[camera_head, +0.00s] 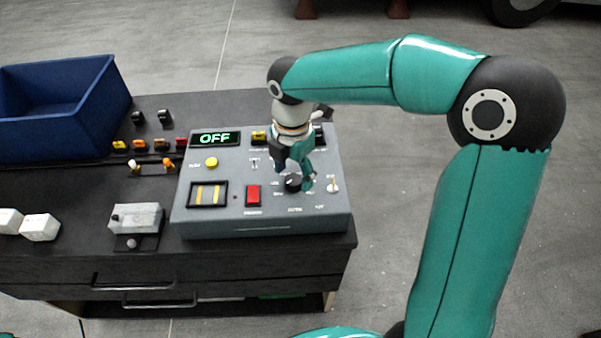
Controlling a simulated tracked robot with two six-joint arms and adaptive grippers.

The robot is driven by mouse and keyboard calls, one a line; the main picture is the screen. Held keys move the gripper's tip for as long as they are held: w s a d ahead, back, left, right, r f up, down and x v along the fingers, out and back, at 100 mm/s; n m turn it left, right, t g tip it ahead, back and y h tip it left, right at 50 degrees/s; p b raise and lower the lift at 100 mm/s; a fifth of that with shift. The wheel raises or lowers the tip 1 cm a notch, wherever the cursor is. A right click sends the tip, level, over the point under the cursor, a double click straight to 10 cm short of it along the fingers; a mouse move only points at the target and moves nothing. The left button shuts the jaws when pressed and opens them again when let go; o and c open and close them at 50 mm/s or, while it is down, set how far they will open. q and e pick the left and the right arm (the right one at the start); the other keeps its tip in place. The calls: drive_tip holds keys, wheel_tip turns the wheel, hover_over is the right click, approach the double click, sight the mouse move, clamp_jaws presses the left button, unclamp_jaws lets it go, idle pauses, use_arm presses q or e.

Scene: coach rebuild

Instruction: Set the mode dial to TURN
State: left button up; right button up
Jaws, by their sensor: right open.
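The grey control box (270,226) stands on the dark cabinet and its green display (214,139) reads OFF. The black mode dial (292,184) is on the right half of its sloped face, partly hidden by my right gripper. The dial's labels are too small to read. My right gripper (296,184) points down over the dial with its teal fingers apart, one on each side of it. I cannot tell whether the fingers touch it. My left gripper is out of view.
A red rocker (253,196), a yellow button (211,162) and a silver toggle (333,186) sit near the dial. A blue bin (60,110), white blocks (40,228) and a small grey box (137,217) are to the left. The floor on the right is clear.

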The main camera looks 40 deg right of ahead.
drive_tip(key=shift+f, duration=0.9)
